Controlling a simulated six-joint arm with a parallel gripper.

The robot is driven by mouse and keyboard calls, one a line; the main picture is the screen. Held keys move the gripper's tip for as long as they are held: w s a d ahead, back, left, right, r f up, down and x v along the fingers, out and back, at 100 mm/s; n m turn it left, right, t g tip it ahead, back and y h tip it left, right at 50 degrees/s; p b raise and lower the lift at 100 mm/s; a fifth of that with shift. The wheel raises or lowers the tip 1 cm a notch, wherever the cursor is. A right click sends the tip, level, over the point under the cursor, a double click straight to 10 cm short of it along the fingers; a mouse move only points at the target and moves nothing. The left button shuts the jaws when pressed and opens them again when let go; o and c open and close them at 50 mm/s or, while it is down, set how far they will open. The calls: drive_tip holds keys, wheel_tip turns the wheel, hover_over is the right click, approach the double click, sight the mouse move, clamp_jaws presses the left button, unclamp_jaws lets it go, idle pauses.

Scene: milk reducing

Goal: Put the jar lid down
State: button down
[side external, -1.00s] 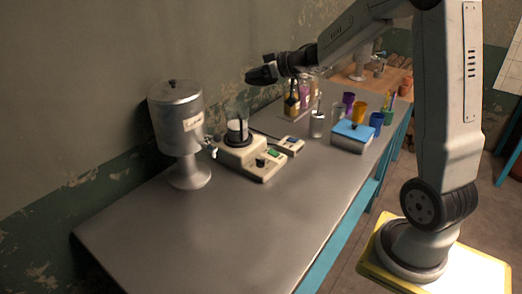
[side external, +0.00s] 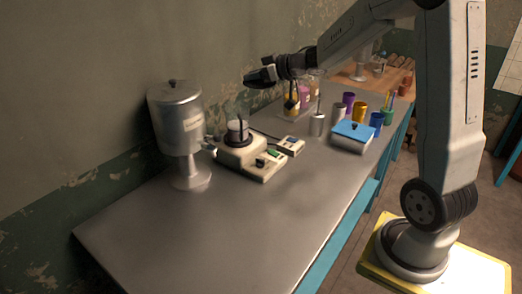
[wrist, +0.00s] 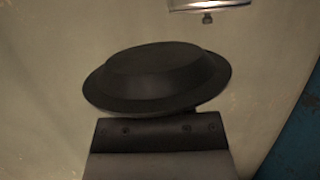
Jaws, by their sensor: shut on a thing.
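The jar lid (wrist: 157,78) appears in the wrist view as a dark, round, brimmed shape right at my gripper (wrist: 158,112). My gripper is shut on it. In the side view my gripper (side external: 258,77) is above the back of the grey table, near the wall; the lid cannot be told apart from the dark gripper there. Bottles with yellow and purple contents (side external: 304,92) stand behind and to the right of it, partly hidden by the wrist. Which jar the lid belongs to cannot be told.
A metal urn (side external: 178,122) stands left. A blue-topped box (side external: 353,133) and coloured cups (side external: 361,111) stand right. The table's front (side external: 220,235) is clear.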

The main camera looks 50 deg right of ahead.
drive_tip(key=s+a+f, duration=0.2)
drive_tip(key=a+f, duration=0.1)
drive_tip(key=a, duration=0.5)
drive_tip(key=s+a+f+n+y, duration=0.1)
drive_tip(key=s+a+f, duration=0.1)
drive_tip(key=a, duration=0.6)
drive_tip(key=shift+f, duration=0.9)
wheel_tip(320, 180, down, 8)
drive_tip(key=s+m+h, duration=0.2)
drive_tip(key=m+h, duration=0.1)
drive_tip(key=h, duration=0.1)
drive_tip(key=shift+r, duration=0.1)
